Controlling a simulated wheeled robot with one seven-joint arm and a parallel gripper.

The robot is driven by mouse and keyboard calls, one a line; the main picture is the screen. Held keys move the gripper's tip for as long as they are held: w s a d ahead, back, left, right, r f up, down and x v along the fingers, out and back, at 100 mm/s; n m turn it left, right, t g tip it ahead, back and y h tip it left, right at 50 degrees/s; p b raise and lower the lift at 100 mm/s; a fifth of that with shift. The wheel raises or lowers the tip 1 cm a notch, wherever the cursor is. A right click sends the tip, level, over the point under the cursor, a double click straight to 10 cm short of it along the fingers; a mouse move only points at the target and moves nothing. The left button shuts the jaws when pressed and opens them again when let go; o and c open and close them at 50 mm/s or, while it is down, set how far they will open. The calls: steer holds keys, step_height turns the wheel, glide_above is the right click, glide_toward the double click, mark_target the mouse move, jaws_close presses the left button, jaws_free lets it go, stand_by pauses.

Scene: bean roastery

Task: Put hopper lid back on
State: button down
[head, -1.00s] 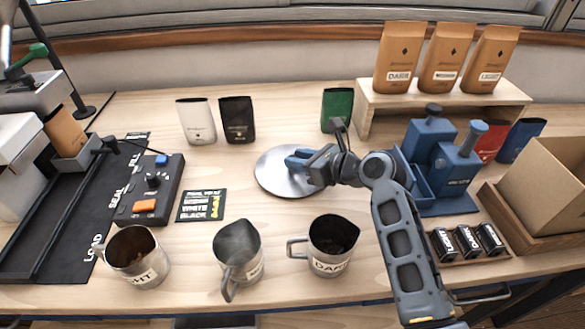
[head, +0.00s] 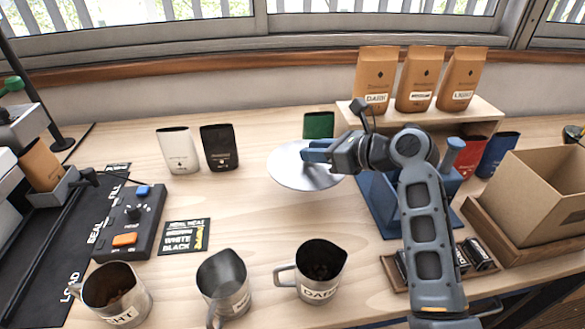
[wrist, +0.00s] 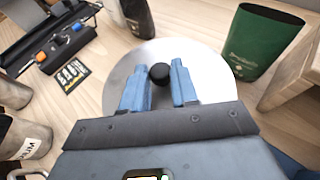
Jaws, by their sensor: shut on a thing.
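The hopper lid (head: 290,180) is a flat, round, silvery disc with a black knob (wrist: 160,73). My gripper (head: 308,154) is shut on the lid, its blue fingers on either side of the knob in the wrist view. The lid seems raised above the wooden table, and its far edge overlaps the foot of the green bag (head: 318,124) in the head view. The lid also fills the middle of the wrist view (wrist: 118,88). I cannot make out an open hopper in these frames.
Blue devices (head: 376,205) stand right, partly behind my arm. A shelf (head: 350,117) bears brown bags. A white bag (head: 178,150) and black bag (head: 219,147) stand left. Metal jugs (head: 318,272) line the front; a control box (head: 130,222) is left.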

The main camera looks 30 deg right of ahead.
steer(key=d+r, duration=0.2)
steer(key=s+d, duration=0.1)
steer(key=d, duration=0.1)
steer(key=shift+d+r, duration=0.1)
steer(key=shift+r, duration=0.3)
